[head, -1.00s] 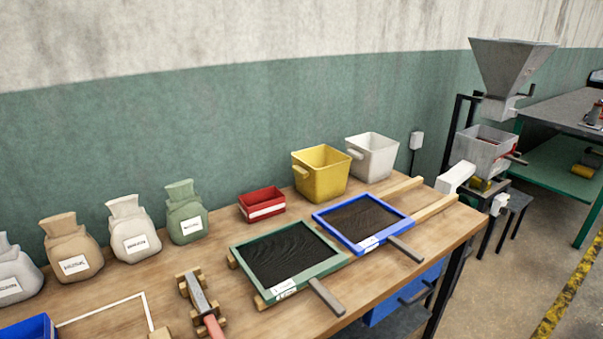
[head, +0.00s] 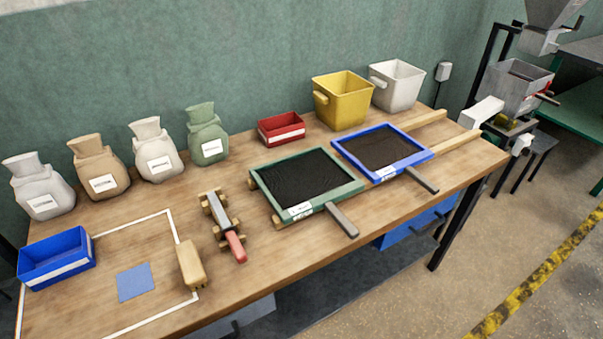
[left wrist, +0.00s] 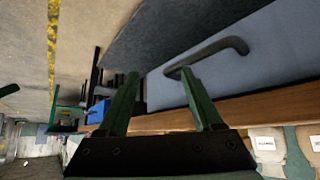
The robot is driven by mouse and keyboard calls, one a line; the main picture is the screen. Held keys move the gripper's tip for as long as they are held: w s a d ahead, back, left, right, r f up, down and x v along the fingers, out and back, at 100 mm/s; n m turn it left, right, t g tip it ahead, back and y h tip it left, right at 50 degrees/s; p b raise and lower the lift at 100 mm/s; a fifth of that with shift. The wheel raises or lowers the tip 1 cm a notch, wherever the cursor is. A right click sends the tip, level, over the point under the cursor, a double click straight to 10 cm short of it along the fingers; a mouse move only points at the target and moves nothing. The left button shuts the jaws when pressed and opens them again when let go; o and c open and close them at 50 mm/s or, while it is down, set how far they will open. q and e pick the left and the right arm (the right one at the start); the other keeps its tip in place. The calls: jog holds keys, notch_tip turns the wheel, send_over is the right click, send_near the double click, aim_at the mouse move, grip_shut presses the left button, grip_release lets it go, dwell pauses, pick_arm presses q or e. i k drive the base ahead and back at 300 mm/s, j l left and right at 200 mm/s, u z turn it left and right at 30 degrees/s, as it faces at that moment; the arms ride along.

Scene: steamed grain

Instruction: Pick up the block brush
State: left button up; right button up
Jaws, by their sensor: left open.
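The block brush appears to be the small tan wooden block (head: 190,265) near the front of the table in the head view. It lies on the right side of the white taped outline, and its underside is hidden. My left gripper (left wrist: 160,78) shows only in the left wrist view, with two green fingers spread apart and nothing between them. The brush is not visible in that view. My right gripper is in neither view.
Left of the brush are a blue patch (head: 134,282) and a blue bin (head: 56,260). A red-handled tool (head: 232,245) rests to its right, before a green-framed sieve (head: 350,188). Sacks (head: 157,160) stand behind. A drawer handle (left wrist: 205,55) shows beyond the fingers.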

aim_at(194, 275)
jog(key=u, duration=1.05)
